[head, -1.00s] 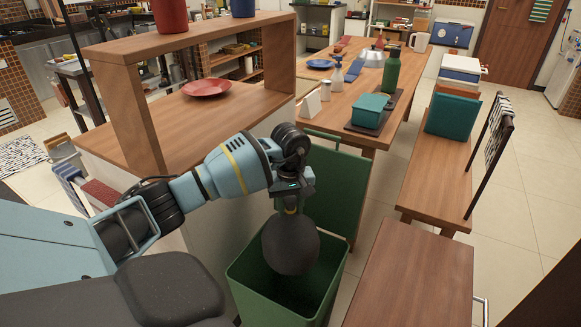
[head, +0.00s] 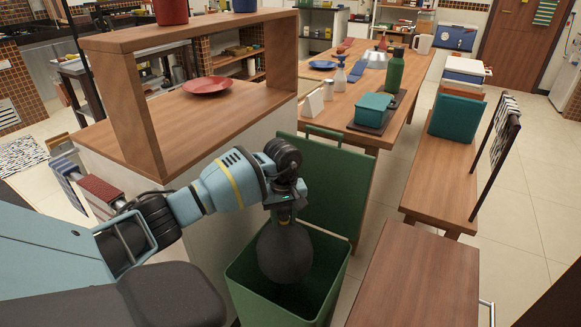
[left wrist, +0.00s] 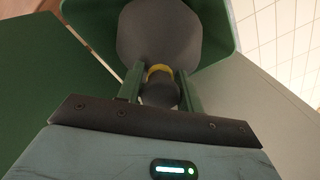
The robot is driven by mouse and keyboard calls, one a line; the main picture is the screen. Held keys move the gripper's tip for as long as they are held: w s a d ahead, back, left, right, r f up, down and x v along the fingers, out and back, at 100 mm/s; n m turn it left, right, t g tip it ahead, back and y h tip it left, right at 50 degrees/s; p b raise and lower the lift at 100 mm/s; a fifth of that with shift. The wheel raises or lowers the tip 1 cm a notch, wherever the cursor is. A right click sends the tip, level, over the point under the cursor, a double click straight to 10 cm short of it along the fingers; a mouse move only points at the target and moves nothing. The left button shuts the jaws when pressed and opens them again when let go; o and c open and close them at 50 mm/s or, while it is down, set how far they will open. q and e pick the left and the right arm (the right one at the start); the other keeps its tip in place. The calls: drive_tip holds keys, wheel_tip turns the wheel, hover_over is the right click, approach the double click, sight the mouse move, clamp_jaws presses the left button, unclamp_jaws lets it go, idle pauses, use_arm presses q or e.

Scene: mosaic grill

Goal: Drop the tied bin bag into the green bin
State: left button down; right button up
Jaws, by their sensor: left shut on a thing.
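The tied bin bag (head: 285,252) is dark grey and round, and hangs below my left gripper (head: 284,215). In the left wrist view the bag (left wrist: 160,32) has a yellow tie around its neck, and the left gripper (left wrist: 160,88) is shut on that neck. The green bin (head: 250,297) stands below with its lid (head: 335,190) raised at the back. The bag is over the bin's opening, its lower part appearing within the rim. How deep it hangs is hard to tell. My right gripper is not in view.
A wooden counter with a shelf (head: 155,130) stands left of the bin. A wooden surface (head: 410,285) is close on the right. A long table (head: 365,137) with a teal box (head: 373,107) and bottles lies behind the lid.

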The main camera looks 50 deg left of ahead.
use_arm(q)
drive_tip(key=shift+f+b, duration=0.4)
drive_tip(key=shift+f, duration=0.6)
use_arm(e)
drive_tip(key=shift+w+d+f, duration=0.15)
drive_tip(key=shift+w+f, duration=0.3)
